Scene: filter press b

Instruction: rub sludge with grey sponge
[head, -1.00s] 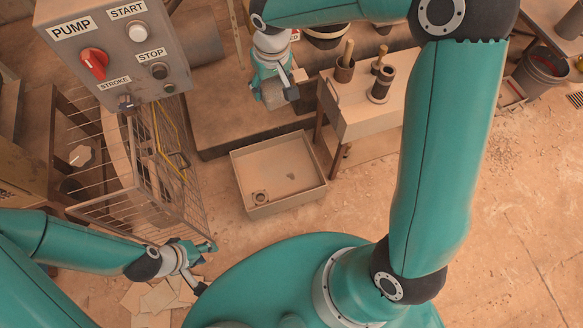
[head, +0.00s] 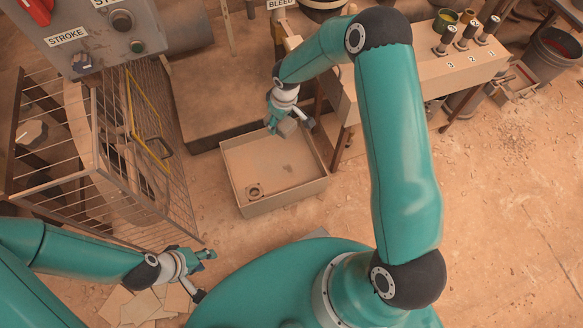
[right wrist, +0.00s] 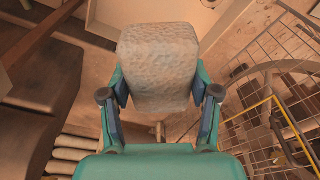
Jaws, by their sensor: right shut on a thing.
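My right gripper (head: 291,122) is shut on a grey sponge (head: 287,128), above the back edge of a shallow tan tray (head: 229,187). In the right wrist view the sponge (right wrist: 158,65) is a rough pale grey block between the two fingers (right wrist: 160,98). I cannot tell whether the sponge touches the tray. A small dark patch (head: 287,167) lies on the tray floor, and a small ring-shaped fitting (head: 254,190) is in its front left corner. I cannot clearly make out sludge. My left gripper (head: 206,275) is open and empty, low at the left.
A wire cage (head: 150,185) with a yellow bar stands left of the tray. A control box (head: 95,35) is at upper left. A bench (head: 440,75) with numbered pots is behind my right arm. A bucket (head: 548,55) is at far right. Floor to the right is open.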

